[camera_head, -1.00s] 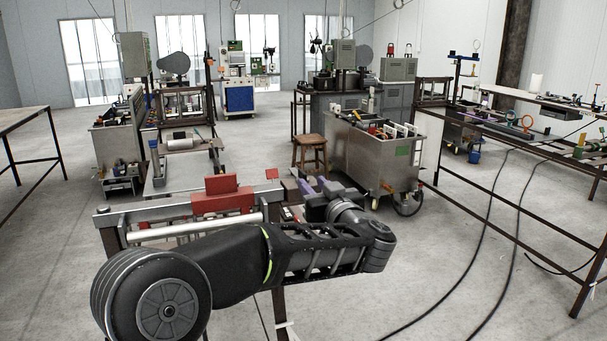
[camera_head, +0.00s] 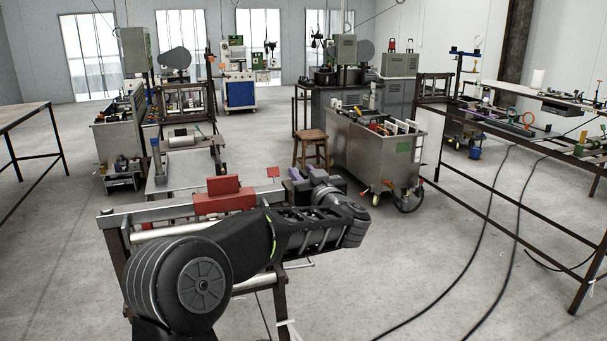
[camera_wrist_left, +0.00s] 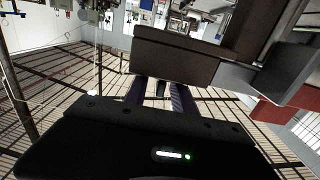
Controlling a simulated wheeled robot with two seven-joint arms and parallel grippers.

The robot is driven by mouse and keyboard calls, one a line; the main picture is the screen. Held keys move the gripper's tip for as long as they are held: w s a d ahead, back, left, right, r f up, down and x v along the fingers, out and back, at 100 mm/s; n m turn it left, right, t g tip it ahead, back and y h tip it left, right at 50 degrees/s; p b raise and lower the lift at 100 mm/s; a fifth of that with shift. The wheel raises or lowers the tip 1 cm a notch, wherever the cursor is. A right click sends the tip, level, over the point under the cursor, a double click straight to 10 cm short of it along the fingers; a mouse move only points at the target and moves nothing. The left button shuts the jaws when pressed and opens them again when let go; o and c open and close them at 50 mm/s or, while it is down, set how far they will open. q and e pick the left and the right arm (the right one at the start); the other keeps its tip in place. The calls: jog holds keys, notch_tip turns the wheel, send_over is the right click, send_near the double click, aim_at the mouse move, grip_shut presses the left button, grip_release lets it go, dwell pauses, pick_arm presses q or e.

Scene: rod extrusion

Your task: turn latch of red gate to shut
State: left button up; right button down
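The red gate (camera_head: 224,196) is a stepped red block on a grey metal frame (camera_head: 165,213) at the front middle of the head view. A small red plate (camera_head: 272,172) shows just beyond the frame; I cannot tell if it is the latch. My left gripper (camera_head: 300,178) is at the right end of the frame, right of the red block. In the left wrist view, its purple fingers (camera_wrist_left: 160,95) are apart along their visible length, with a dark part between them. A dark block (camera_wrist_left: 175,55) hides their tips, so contact is unclear. My right gripper is out of view.
A stool (camera_head: 312,143) and a steel tank cart (camera_head: 375,155) stand behind the gripper. A long rack (camera_head: 510,195) is on the right, a table (camera_head: 25,112) on the left. Black cables (camera_head: 485,230) cross the otherwise clear floor at right.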

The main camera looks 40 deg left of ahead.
pick_arm(q)
grip_shut()
dwell(1.3)
